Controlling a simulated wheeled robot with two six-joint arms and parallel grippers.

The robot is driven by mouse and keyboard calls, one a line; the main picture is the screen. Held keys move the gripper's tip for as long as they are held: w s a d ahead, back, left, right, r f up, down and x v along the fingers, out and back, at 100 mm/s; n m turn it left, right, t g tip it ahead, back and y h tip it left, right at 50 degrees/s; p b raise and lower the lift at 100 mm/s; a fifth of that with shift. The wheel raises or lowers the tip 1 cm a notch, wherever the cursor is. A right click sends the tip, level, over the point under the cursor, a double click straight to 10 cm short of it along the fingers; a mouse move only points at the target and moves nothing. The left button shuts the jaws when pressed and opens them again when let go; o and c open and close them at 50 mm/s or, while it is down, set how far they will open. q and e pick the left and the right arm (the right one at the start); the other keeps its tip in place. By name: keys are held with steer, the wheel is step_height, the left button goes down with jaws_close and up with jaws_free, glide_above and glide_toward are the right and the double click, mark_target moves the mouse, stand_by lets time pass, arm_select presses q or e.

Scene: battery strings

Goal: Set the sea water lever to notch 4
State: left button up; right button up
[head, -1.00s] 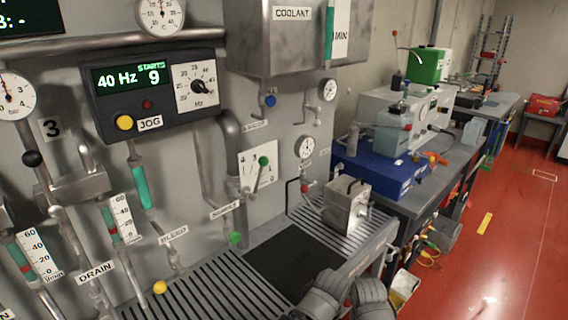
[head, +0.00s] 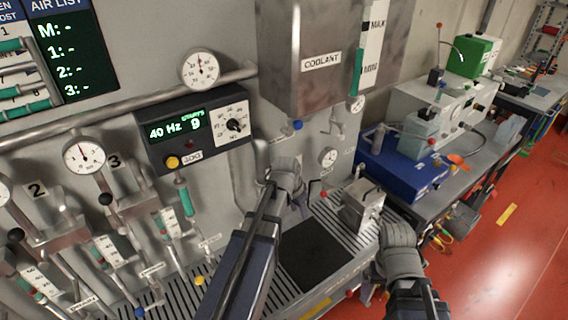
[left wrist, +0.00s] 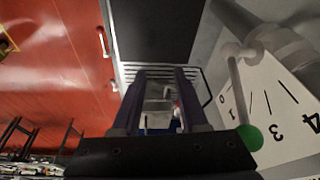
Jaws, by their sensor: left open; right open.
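A lever with a green knob (left wrist: 250,137) shows in the left wrist view against a white scale plate (left wrist: 292,135) with printed 1, 3 and 4. Its arm lies across the plate between 1 and 3, where 2 seems covered. No name is readable beside it. My left gripper (left wrist: 162,100) is open and empty, with the lever just right of its fingers and apart from them. In the head view my left gripper (head: 287,178) is at the wall and hides the lever and plate. My right gripper (head: 398,247) is at the bench's right end, away from the lever.
The coolant tank (head: 318,60) hangs above my left gripper. The control box (head: 197,128) and gauges are to its left. A metal block (head: 360,207) stands on the slatted bench beside a dark mat (head: 312,254). A blue box (head: 400,172) is on the right bench.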

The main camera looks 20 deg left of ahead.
arm_select(q)
steer(key=w+a+r+t+p, duration=0.1)
steer(key=w+a+r+p, duration=0.3)
steer(key=a+r, duration=0.5)
arm_select(e)
step_height(320, 180, up, 8)
steer(key=p, duration=0.1)
arm_select(q)
steer(key=b+x, duration=0.4)
steer(key=x, duration=0.1)
steer(key=b+x, duration=0.3)
steer(key=shift+s+d+f, duration=0.15)
steer(key=shift+s+f, duration=0.05)
steer(key=shift+s, duration=0.2)
arm_select(e)
step_height(320, 180, down, 8)
steer(key=shift+r, duration=0.2)
arm_select(q)
steer(key=shift+r, duration=0.1)
jaws_close()
